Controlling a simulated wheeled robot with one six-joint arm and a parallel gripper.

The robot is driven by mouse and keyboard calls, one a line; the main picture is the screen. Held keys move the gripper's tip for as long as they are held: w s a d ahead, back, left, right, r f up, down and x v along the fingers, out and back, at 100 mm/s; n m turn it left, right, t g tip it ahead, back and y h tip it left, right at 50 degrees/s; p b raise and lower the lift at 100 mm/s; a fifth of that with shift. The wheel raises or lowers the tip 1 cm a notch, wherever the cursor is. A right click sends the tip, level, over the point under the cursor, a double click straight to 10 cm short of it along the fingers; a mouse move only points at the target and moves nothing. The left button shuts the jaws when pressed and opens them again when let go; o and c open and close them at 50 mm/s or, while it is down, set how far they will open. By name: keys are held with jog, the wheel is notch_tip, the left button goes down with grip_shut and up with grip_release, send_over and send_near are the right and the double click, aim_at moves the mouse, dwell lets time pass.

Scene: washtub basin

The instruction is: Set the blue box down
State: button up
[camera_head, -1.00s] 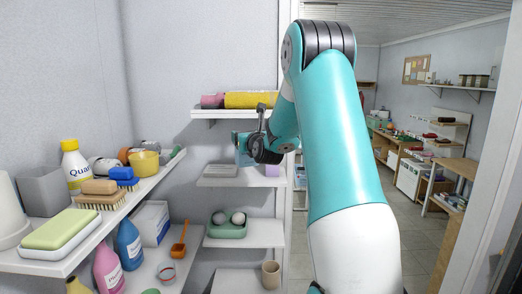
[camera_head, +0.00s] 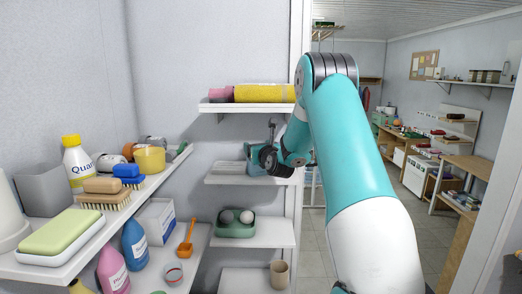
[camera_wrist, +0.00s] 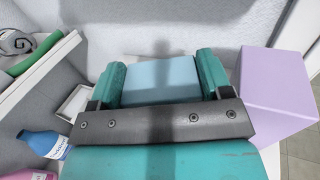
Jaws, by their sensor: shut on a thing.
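The blue box (camera_wrist: 160,78) is between the two teal fingers of my gripper (camera_wrist: 160,85), which is shut on it, in the wrist view. In the head view my gripper (camera_head: 255,158) is over the middle wall shelf (camera_head: 230,181), low and close to its top. The box is mostly hidden there by the gripper and wrist, so I cannot tell whether it touches the shelf. A lilac box (camera_wrist: 275,85) stands to the right of the blue box in the wrist view, with a gap between them.
The shelf above holds a yellow roll (camera_head: 264,93); the shelf below holds a green holder (camera_head: 235,230) with white balls. A side shelf at left carries brushes and a white bottle (camera_head: 77,164).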

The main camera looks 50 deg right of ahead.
jog(key=shift+a+r, duration=0.15)
jog(key=o, duration=0.6)
jog(key=shift+f, duration=0.25)
jog(key=shift+o, duration=0.9)
jog(key=shift+r, duration=0.15)
